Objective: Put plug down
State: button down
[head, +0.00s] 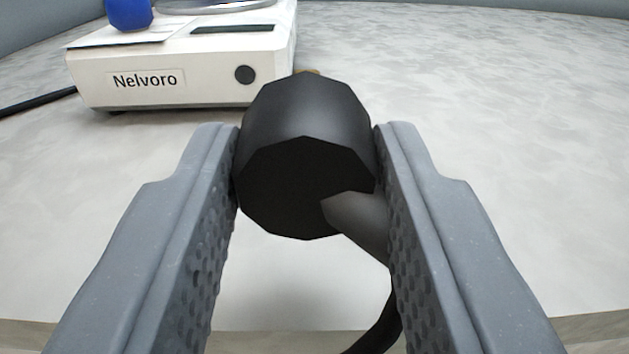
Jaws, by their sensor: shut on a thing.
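My gripper (307,160) is shut on a black plug (305,115), with one grey finger against each side of it. The plug is a faceted, roughly cylindrical body with its flat dark end facing the camera. A small brass-coloured bit shows just past its far end. A black cable leaves its lower right side and runs down behind the right finger to the bottom edge. The plug shows over the pale worktop (480,130). I cannot tell whether it touches the surface.
A white device labelled Nelvoro (180,75) stands at the back left, with a blue object (128,14) and a round metal plate on top. A black cable (40,102) runs from its left side. The worktop to the right is clear. Its front edge crosses the bottom of the view.

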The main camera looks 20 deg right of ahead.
aim_at(308, 327)
jog(key=shift+w+d, duration=0.1)
jog(key=shift+w, duration=0.1)
jog(key=shift+f+b, duration=0.65)
jog(key=shift+f, duration=1.1)
jog(key=shift+f, duration=0.55)
jog(key=c, duration=1)
grip_release()
jog(key=shift+r, duration=0.45)
jog(key=p+v, duration=0.2)
jog(key=v, duration=1)
jog(key=shift+r, duration=0.15)
